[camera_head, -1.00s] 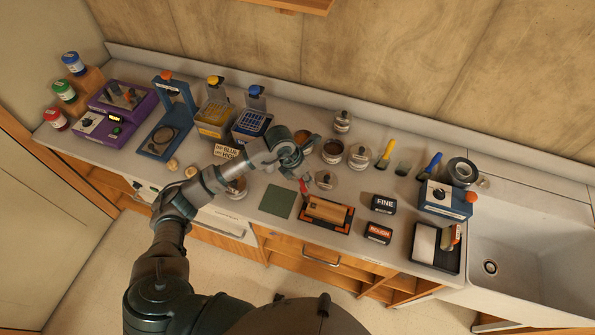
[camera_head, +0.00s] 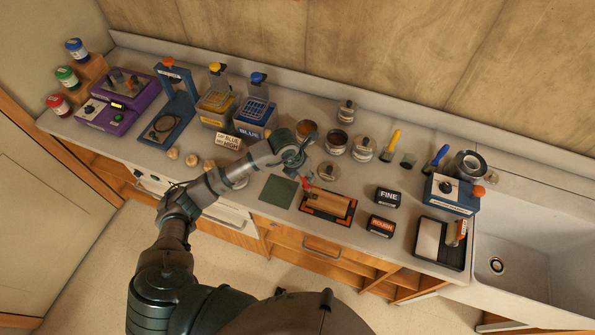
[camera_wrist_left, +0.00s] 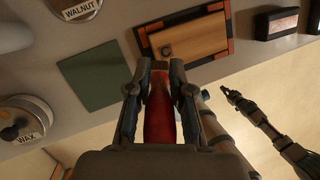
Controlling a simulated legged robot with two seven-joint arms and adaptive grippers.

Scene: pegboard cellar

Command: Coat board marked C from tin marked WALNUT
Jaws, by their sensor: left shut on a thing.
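My left gripper (camera_head: 300,164) is shut on a red-handled tool (camera_wrist_left: 159,115), seen in both views, probably a brush. It is over the left end of a wooden board (camera_head: 332,205) in a black holder with orange corners (camera_wrist_left: 225,12). A tin marked WALNUT (camera_wrist_left: 78,10) shows at the top of the left wrist view. It appears to be the open brown tin (camera_head: 307,128) partly behind my gripper. My right gripper (camera_wrist_left: 234,94) shows small in the left wrist view.
A green mat (camera_head: 279,191) lies left of the board. A WAX tin (camera_wrist_left: 24,117) is further left. Open and lidded tins (camera_head: 336,142) stand behind. FINE (camera_head: 388,196) and ROUGH (camera_head: 381,226) blocks are to the right, then a tray (camera_head: 440,243) and sink (camera_head: 530,240).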

